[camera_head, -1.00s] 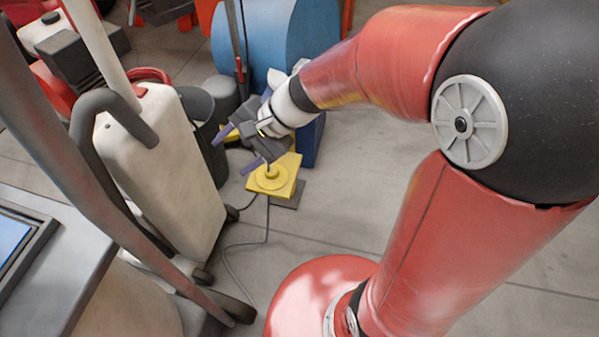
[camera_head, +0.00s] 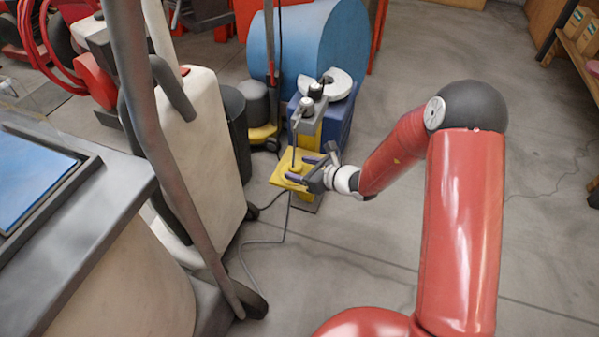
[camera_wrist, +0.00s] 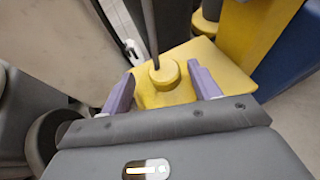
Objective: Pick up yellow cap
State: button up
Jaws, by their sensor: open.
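The yellow cap (camera_wrist: 166,74) is a short round piece on a flat yellow plate (camera_wrist: 203,58), with a thin dark rod rising at it. In the head view the yellow plate (camera_head: 281,172) is beside the blue machine, and the cap is small and partly hidden by my fingers. My gripper (camera_wrist: 163,88) is open, its two purple fingers on either side of the cap in the wrist view. Whether they touch it, I cannot tell. In the head view my gripper (camera_head: 303,170) reaches in from the right at the plate.
A blue machine (camera_head: 337,118) with a large blue drum (camera_head: 315,45) stands just behind. A white upright machine (camera_head: 200,150) and a dark bin (camera_head: 236,130) stand to the left. A grey cable (camera_head: 262,241) lies on the floor.

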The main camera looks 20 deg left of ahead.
aim_at(291, 165)
jog(key=x, duration=0.5)
jog(key=shift+w+d+f, duration=0.15)
jog(key=shift+d, duration=0.05)
jog(key=c, duration=1.1)
